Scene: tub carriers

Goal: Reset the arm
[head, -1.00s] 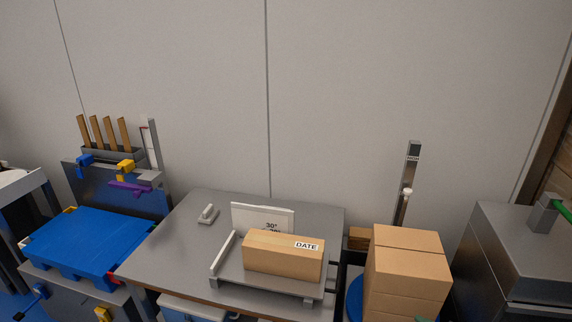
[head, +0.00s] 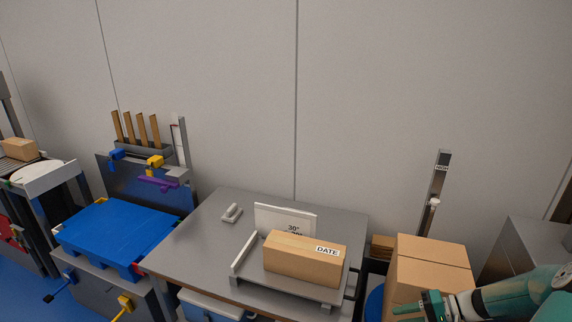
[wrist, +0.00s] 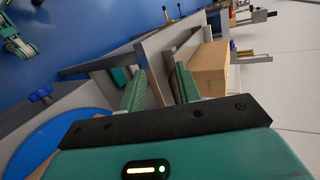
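My teal arm reaches in from the lower right corner of the head view. My gripper (head: 420,306) is in front of the stacked cardboard boxes (head: 432,254). In the wrist view my gripper (wrist: 161,82) has two green fingers standing apart, with nothing held between them. It is open.
A grey table (head: 200,247) holds a tray with a cardboard box (head: 305,262) labelled DATE, which also shows in the wrist view (wrist: 209,68). A blue pallet-like top (head: 115,232) is at left. A grey cabinet (head: 523,247) stands at right. A tall post (head: 437,182) rises behind the boxes.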

